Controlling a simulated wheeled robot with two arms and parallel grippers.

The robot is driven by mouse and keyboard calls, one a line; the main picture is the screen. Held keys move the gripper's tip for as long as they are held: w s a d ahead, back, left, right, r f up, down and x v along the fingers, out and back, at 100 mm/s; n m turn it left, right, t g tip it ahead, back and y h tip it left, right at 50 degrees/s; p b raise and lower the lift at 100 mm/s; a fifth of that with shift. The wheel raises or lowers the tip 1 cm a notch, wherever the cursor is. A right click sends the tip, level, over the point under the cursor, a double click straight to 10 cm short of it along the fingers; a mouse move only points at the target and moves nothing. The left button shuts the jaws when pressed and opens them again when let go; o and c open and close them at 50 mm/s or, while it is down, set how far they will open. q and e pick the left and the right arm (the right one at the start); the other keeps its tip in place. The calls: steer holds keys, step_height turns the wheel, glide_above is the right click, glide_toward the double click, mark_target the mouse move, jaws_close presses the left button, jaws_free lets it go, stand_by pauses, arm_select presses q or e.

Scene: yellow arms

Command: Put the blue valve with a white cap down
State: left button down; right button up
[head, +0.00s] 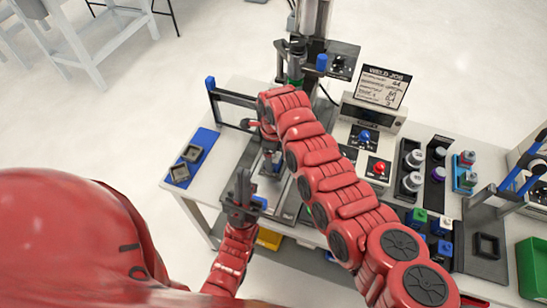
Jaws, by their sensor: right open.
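A small blue and pale piece (275,168) shows on the fixture below the press, beneath the end of my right arm. It may be the blue valve with a white cap, but it is too small and covered to be sure. My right gripper (268,150) is at the end of the arm that bends down there; it is open and mostly hidden by its own wrist. My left gripper (243,190) is at the table's front edge, left of and nearer than the fixture. Its dark fingers point up, and I cannot tell if they are shut.
A blue tray (204,139) with two grey square holders lies at the table's left. The press column (312,25) stands behind. A control box with knobs and a sign (383,87) are right of it. Racks of capped parts (411,148) and a green bin (530,262) are far right.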

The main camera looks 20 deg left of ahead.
step_height(320, 180, up, 4)
steer(key=shift+w+r+b, duration=0.1)
steer(key=shift+b, duration=0.9)
step_height(320, 180, up, 6)
steer(key=shift+f, duration=0.15)
steer(key=shift+r, duration=0.8)
